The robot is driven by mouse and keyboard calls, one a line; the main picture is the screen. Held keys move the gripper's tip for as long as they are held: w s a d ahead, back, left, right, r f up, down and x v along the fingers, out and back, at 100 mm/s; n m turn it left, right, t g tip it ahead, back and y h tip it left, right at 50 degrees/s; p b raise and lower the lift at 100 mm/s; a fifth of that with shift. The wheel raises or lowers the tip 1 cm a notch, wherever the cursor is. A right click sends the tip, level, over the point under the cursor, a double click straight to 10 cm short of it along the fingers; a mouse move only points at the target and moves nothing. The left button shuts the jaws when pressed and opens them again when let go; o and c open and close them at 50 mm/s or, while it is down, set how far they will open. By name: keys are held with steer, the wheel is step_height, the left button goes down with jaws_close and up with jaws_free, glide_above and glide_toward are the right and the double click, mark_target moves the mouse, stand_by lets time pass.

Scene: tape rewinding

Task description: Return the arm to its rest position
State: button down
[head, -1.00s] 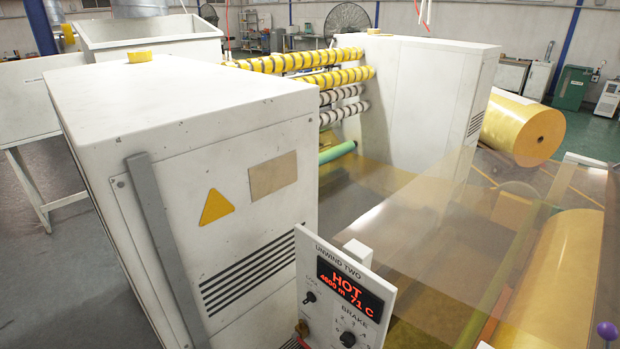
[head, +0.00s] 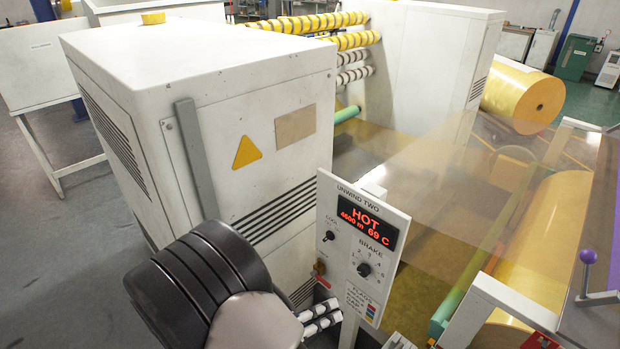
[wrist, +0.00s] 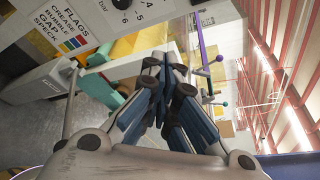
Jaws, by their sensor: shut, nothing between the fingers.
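In the wrist view my gripper (wrist: 167,62) is shut, its blue and dark fingers together with nothing between them. The panel (wrist: 75,35) lies behind and to the upper left of the fingers, apart from them as far as I can tell. In the head view my arm rises at the bottom, left of the control panel (head: 362,250) marked UNWIND TWO. It hides the lower part of the white cabinet (head: 215,90). The panel's red display (head: 367,222) reads HOT, 4600 m, 69 C.
A clear amber film web (head: 430,180) spans the right side, with a large amber roll (head: 545,230) beneath it. A purple-knobbed lever (head: 588,258) stands at the far right. Another amber roll (head: 522,97) is at the back. Grey floor (head: 45,260) is open at the left.

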steer(key=s+d+r+m+g+y, duration=0.6)
steer(key=s+d+r+m+g, duration=0.4)
steer(key=m, duration=0.9)
steer(key=s+r+m+t+y, duration=0.6)
steer(key=r+m, duration=0.3)
steer(key=m, duration=0.7)
steer(key=shift+d+r+t+y, duration=0.2)
steer(key=shift+t+y, duration=0.2)
steer(key=shift+y, duration=0.4)
